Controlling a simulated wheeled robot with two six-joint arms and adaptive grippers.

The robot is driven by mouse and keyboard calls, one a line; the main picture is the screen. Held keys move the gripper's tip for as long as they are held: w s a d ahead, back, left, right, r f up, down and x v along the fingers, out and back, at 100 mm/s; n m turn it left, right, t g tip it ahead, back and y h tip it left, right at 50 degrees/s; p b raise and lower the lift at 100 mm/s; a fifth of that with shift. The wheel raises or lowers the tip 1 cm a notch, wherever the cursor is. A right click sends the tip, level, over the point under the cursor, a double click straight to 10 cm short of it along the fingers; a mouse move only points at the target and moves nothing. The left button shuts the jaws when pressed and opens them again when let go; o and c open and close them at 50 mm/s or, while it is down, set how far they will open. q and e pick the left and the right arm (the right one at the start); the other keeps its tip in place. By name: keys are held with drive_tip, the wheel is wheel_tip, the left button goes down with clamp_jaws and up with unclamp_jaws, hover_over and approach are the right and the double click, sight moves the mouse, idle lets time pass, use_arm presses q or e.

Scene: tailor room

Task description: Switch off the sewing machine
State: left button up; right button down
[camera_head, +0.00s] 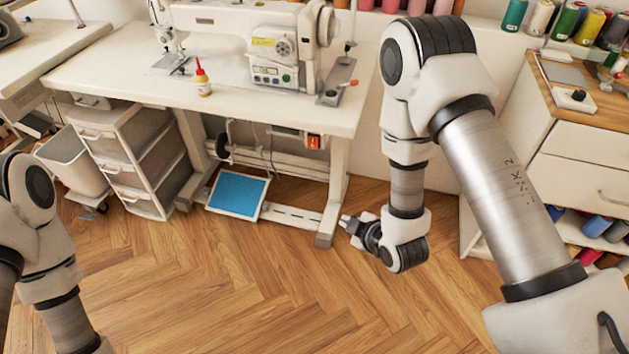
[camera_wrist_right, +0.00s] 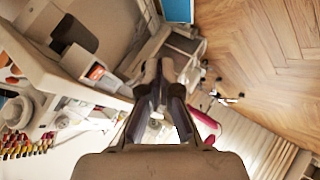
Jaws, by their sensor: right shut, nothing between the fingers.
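The white sewing machine (camera_head: 282,47) stands on a white table (camera_head: 118,70) at the top of the head view. A box with a red-orange switch (camera_head: 314,141) hangs under the table's front edge, right of centre. An orange-and-white part that looks like this switch shows left of the fingers in the right wrist view (camera_wrist_right: 95,72). My right gripper (camera_head: 346,222) is shut and empty, beside the table's right leg, lower than the switch and to its right, apart from it. The switch's position is too small to tell. Only my left arm's links show; its gripper is out of view.
A blue pedal (camera_head: 237,193) sits under the table. A drawer unit (camera_head: 131,150) and a white bin (camera_head: 72,162) stand left of it. A yellow bottle (camera_head: 203,82) is on the tabletop. A cabinet (camera_head: 573,150) stands right. The wooden floor in front is clear.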

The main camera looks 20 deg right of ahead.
use_arm(q)
wheel_tip(320, 180, down, 9)
drive_tip(key=b, duration=0.5)
drive_tip(key=shift+f, duration=0.2)
use_arm(e)
drive_tip(key=w+a+r+n+t+y, duration=0.1)
drive_tip(key=w+r+n+t, duration=0.4)
drive_tip(key=w+n+t, duration=0.1)
drive_tip(key=shift+w+a+r+n+y, duration=0.2)
drive_tip(key=shift+w+a+n+y, duration=0.2)
drive_tip(key=shift+w+n, duration=0.65)
drive_tip(key=shift+w, duration=0.25)
drive_tip(key=b, duration=0.2)
approach(308, 145)
drive_tip(key=w+a, duration=0.2)
drive_tip(key=a, duration=0.1)
use_arm(q)
drive_tip(key=shift+f, duration=1.1)
use_arm(e)
drive_tip(key=shift+w+d+f, duration=0.15)
drive_tip(key=shift+w+d, duration=0.15)
drive_tip(key=shift+w, duration=0.35)
drive_tip(key=shift+w+d+f, duration=0.1)
drive_tip(key=shift+w+d, duration=0.2)
drive_tip(key=shift+w, duration=0.4)
drive_tip(key=shift+w+d+f, duration=0.15)
drive_tip(key=shift+w+d, duration=0.15)
drive_tip(key=shift+w, duration=0.35)
use_arm(q)
drive_tip(key=shift+b, duration=0.3)
